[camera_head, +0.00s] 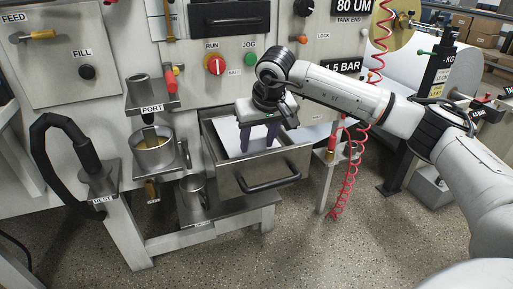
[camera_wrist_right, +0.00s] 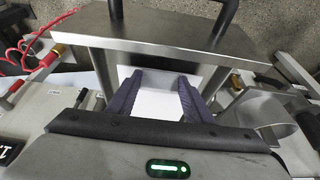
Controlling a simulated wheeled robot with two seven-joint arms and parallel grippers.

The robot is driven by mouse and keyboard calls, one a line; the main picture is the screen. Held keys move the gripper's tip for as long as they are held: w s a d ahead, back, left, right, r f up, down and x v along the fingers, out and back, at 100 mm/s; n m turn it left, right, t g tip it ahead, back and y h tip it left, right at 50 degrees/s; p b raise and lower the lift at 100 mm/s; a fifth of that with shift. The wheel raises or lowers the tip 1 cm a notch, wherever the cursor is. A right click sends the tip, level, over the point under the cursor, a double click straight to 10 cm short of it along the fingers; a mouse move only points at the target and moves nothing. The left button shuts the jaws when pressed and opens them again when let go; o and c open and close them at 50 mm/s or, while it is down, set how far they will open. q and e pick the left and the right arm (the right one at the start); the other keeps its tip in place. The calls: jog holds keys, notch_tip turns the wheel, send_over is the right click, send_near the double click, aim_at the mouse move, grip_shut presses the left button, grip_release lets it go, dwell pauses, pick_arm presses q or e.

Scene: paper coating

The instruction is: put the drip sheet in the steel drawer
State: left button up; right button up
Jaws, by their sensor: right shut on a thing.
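The steel drawer (camera_head: 235,178) stands pulled open in the machine's front, with a black handle on its front panel. In the right wrist view the drawer (camera_wrist_right: 150,30) fills the top, its front panel and side walls showing. The white drip sheet (camera_head: 228,133) shows inside the drawer outline; it also shows between the fingers in the right wrist view (camera_wrist_right: 153,106). My right gripper (camera_head: 259,144) points down into the open drawer, shut on the sheet with its dark fingers well apart. Whether the sheet touches the drawer floor is hidden. My left gripper is out of view.
A steel pot (camera_head: 153,153) sits on a bracket left of the drawer, with a steel cup (camera_head: 192,190) below it. A black hose (camera_head: 62,130) arches at far left. A red coiled hose (camera_head: 350,180) hangs right of the drawer. The floor in front is clear.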

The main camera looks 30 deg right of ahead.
jog(key=shift+b+x, duration=0.3)
jog(key=shift+x, duration=0.95)
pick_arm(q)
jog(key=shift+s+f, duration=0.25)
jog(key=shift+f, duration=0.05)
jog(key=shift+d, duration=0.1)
pick_arm(e)
jog(key=o, duration=1.1)
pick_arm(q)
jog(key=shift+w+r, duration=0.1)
pick_arm(e)
jog(key=shift+o, duration=0.2)
jog(key=shift+s+r, duration=0.1)
jog(key=shift+r, duration=0.1)
pick_arm(q)
jog(key=p, duration=0.1)
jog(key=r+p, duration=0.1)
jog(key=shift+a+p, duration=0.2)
jog(key=shift+p, duration=0.15)
pick_arm(e)
jog(key=v, duration=1.1)
jog(key=shift+s+r, duration=0.15)
jog(key=shift+r, duration=0.2)
